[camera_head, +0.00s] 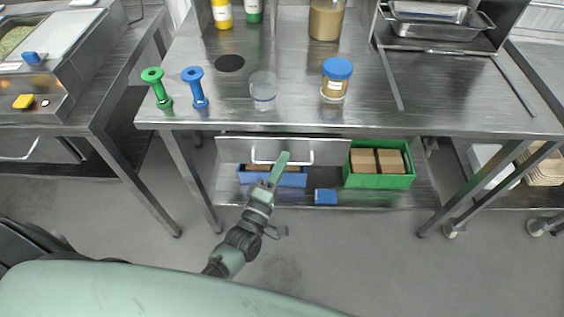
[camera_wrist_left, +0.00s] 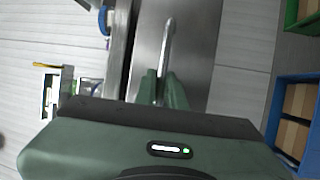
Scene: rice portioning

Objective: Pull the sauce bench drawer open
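The sauce bench (camera_head: 300,118) has a flat grey metal drawer front (camera_head: 232,147) under its top edge. A pale bar handle (camera_head: 304,162) runs across the drawer front. I see no open gap above the drawer. My left gripper (camera_head: 280,163) is at the handle, near its middle. In the left wrist view, the handle (camera_wrist_left: 167,42) runs down between the two green fingers of the left gripper (camera_wrist_left: 160,88), which sit close on either side of it. The drawer front (camera_wrist_left: 200,45) lies behind them. My right gripper is not in view.
On the lower shelf are a blue bin (camera_head: 292,180), a small blue box (camera_head: 326,197) and a green crate (camera_head: 379,180) with brown boxes. On the bench stand green and blue dispensers, a clear cup (camera_head: 263,92) and a blue-lidded jar (camera_head: 336,80). The floor in front is clear.

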